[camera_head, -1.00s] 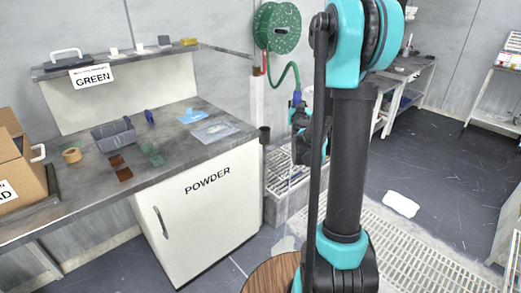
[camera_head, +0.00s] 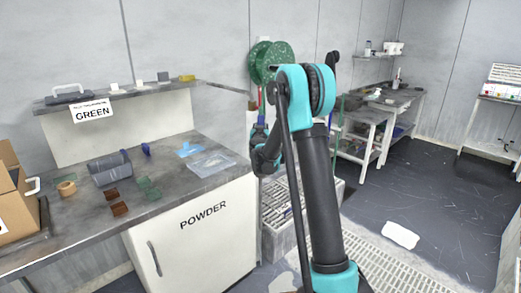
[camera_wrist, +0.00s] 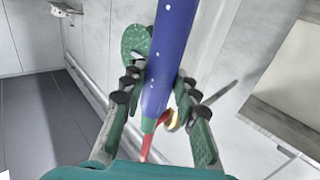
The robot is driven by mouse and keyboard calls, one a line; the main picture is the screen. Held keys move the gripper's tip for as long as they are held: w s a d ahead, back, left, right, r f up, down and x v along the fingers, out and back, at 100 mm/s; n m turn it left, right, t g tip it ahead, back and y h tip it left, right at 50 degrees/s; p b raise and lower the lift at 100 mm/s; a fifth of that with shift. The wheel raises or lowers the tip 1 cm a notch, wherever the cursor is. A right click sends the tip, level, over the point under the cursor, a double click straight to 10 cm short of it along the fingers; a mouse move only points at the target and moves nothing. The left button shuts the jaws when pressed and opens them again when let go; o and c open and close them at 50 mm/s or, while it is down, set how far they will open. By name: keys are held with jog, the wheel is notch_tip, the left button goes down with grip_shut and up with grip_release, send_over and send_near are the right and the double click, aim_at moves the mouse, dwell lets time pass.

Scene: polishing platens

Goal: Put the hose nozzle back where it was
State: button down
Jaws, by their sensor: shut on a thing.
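The hose nozzle is a blue, white-speckled tube (camera_wrist: 170,60) in the wrist view, with a green end and a red piece below it. My gripper (camera_wrist: 157,92) is shut on it, with dark finger pads on both sides. In the head view my gripper is mostly hidden behind my arm, beside the white post, with a little blue showing at the wrist (camera_head: 261,119). The green hose reel (camera_head: 268,62) is on the wall just above and behind; it also shows behind the nozzle in the wrist view (camera_wrist: 134,42). I cannot tell whether the nozzle touches anything else.
The POWDER cabinet and grey worktop (camera_head: 165,200) stand left, with a grey holder (camera_head: 110,168) and small items. A shelf (camera_head: 215,85) ends near the post. A grated basin (camera_head: 275,235) is below my arm. Benches (camera_head: 360,135) stand at the back right.

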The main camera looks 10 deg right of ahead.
notch_tip(320, 180, down, 12)
jog(key=shift+w+r, duration=0.1)
jog(key=shift+r, duration=0.1)
dwell(0.4)
jog(key=shift+a+f, duration=0.1)
jog(key=c, duration=1.5)
grip_release()
jog(key=shift+o, duration=0.3)
